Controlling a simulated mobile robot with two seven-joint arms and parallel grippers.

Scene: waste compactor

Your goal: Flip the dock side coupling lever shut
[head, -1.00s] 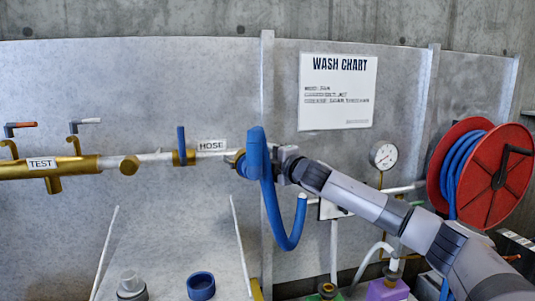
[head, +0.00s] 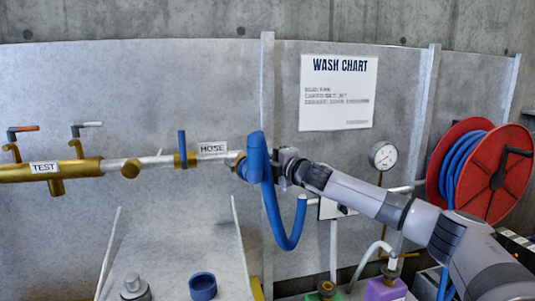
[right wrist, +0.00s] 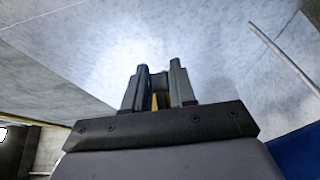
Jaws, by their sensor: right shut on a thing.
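The dock side coupling (head: 240,166) is a brass fitting at the right end of the pipe with the HOSE label. A blue hose (head: 284,235) is on its right, hanging in a U-shaped loop, and hides much of the coupling. My right gripper (head: 280,167) is just right of the hose top. In the right wrist view its fingers (right wrist: 160,88) are closed on a small dark piece, which I take for the coupling lever (right wrist: 160,80). Some brass shows between the fingers. The lever's angle is not clear. My left gripper is not in view.
A brass TEST manifold (head: 75,168) with two handles is at the left. A blue upright handle (head: 182,142) stands on the pipe. A red hose reel (head: 505,170) and a pressure gauge (head: 382,156) are at the right. A blue ring (head: 203,288) lies below.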

